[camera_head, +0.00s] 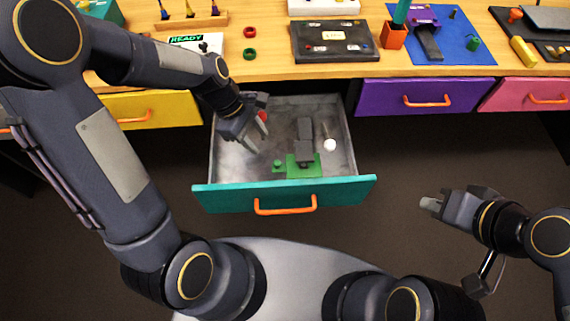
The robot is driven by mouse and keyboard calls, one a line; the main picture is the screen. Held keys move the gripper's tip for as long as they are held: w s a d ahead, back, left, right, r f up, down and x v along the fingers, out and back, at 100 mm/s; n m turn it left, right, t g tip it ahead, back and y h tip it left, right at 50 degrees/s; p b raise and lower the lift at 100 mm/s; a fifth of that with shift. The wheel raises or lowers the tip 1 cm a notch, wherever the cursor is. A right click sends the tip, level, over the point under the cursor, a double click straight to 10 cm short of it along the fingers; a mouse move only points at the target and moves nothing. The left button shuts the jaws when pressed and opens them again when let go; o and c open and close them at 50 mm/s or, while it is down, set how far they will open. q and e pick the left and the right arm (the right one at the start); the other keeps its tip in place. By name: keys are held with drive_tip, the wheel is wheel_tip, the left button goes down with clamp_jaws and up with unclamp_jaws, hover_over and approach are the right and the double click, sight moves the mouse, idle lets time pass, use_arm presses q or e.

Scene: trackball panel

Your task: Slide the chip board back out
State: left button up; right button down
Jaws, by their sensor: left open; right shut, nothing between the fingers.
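No part is plainly labelled as the chip board. A flat green piece (296,172) lies near the front of an open teal drawer (285,194), and could be the board. A dark grey block (304,135) stands over its back part and hides some of it. My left gripper (258,145) is open and empty, reaching into the left side of the drawer, apart from the green piece and the block. My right gripper (428,203) is shut and empty, outside the drawer to the right, over the floor.
The drawer also holds a small green part (278,165), a red item (262,117) beside my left gripper, and a white ball-ended piece (329,145). Above, the wooden desk (270,72) carries a dark panel (333,41) and a blue mat (465,52). A closed purple drawer (385,97) is right.

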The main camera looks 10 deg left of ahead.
sight(276, 162)
use_arm(q)
drive_tip(key=shift+n+g, duration=0.3)
drive_tip(key=shift+n, duration=0.1)
drive_tip(key=x, duration=0.3)
drive_tip(key=b+x, duration=0.1)
drive_tip(key=x, duration=0.6)
drive_tip(key=shift+w+d+f+b, duration=0.15)
drive_tip(key=shift+w+f+b, duration=0.15)
drive_tip(key=shift+w+b, duration=0.1)
drive_tip(key=shift+c, duration=0.4)
clamp_jaws()
